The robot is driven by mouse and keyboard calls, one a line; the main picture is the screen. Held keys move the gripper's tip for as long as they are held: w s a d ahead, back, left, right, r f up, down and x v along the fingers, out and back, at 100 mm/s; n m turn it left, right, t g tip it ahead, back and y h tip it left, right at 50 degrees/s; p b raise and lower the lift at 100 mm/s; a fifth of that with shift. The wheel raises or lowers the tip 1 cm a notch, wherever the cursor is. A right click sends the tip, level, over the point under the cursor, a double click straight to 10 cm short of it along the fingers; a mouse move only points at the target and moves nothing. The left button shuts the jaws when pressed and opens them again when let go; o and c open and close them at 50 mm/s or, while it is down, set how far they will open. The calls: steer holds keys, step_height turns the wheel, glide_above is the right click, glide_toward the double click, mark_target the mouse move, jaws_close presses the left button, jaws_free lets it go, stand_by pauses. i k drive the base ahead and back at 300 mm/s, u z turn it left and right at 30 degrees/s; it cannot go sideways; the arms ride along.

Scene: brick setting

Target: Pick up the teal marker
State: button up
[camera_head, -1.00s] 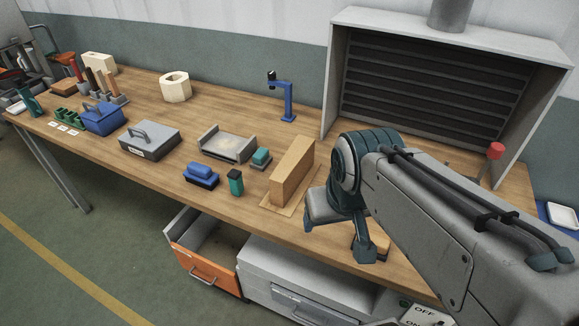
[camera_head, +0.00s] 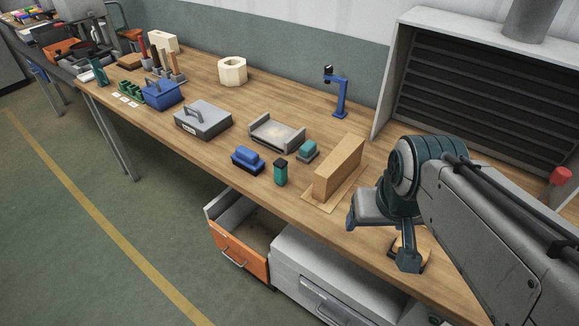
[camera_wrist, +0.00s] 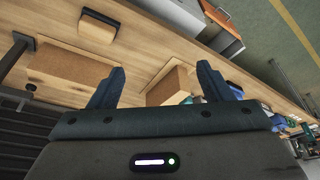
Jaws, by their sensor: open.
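A small upright teal piece with a black top (camera_head: 280,172), which looks like the teal marker, stands near the bench's front edge, between a blue block and a tall tan block. I cannot make it out for certain in the wrist view. My gripper (camera_wrist: 160,82) is open and empty in the wrist view, its two dark fingers apart. In the head view my arm hangs over the right part of the bench, right of the tan block and apart from the teal piece.
The tan block (camera_head: 338,168) stands between my arm and the teal piece. Nearby are the blue block (camera_head: 247,160), a teal-topped block (camera_head: 307,151) and a grey tray (camera_head: 277,134). An orange-fronted drawer (camera_head: 240,252) is open below the bench (camera_head: 215,163). A louvred hood rises behind my arm.

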mark_target(280, 164)
steer(key=u, duration=1.85)
steer(key=i, duration=1.75)
steer(key=z, duration=3.6)
